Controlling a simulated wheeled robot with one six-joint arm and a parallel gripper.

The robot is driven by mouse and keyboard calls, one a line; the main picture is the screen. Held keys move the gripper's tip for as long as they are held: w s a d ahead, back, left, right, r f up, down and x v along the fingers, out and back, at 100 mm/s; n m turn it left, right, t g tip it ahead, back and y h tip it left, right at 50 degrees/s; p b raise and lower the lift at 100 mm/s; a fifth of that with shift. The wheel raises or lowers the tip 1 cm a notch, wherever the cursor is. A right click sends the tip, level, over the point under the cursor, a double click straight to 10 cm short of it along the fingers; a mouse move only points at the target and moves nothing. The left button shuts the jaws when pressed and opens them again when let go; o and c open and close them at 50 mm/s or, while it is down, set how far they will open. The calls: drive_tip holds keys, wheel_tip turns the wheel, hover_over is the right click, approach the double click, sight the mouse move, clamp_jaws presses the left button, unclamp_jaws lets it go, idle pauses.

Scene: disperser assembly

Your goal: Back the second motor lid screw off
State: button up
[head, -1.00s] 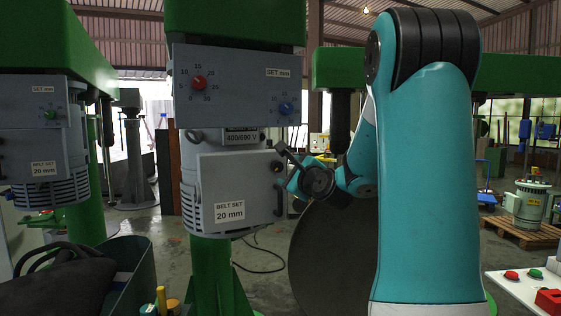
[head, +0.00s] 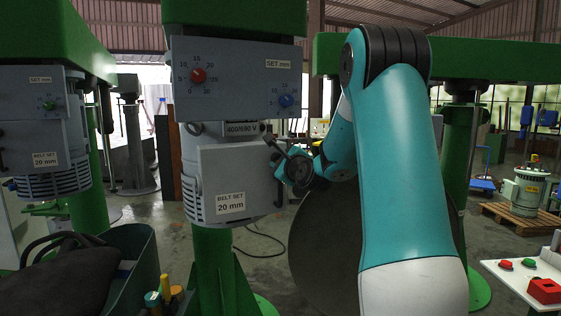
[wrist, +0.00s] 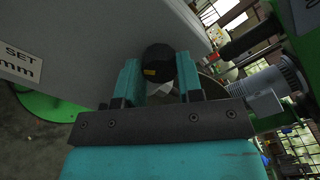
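The motor lid (head: 228,165) is the grey cover marked BELT SET 20 mm on the motor, upright in the head view; its grey face also fills the upper left of the wrist view (wrist: 95,45). A lid screw, a dark round knob with a yellow mark (wrist: 158,62), shows between my teal fingertips in the wrist view. My gripper (wrist: 160,75) has one finger on each side of the knob, with no clear gap. In the head view my gripper (head: 272,148) is at the lid's right edge, where the wrist and fingers hide the knob's contact.
A control box (head: 238,78) with red and blue dials is above the lid. A second green machine (head: 45,130) stands at left. A dark bin (head: 135,265) is at lower left. A button panel (head: 520,275) is at lower right, and a motor on a pallet (head: 525,190) stands behind.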

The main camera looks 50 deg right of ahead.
drive_tip(key=shift+n+b, duration=0.3)
drive_tip(key=shift+b, duration=0.05)
drive_tip(key=n+b, duration=0.4)
drive_tip(key=shift+f+b, duration=0.2)
drive_tip(key=shift+b, duration=0.1)
drive_tip(key=n+b, duration=0.6)
drive_tip(key=shift+n+b, duration=0.4)
drive_tip(key=n+b, duration=0.5)
drive_tip(key=shift+r+n+b, duration=0.2)
drive_tip(key=shift+n+b, duration=2.1)
drive_tip(key=shift+n, duration=0.4)
drive_tip(key=o, duration=0.9)
drive_tip(key=shift+o, duration=0.2)
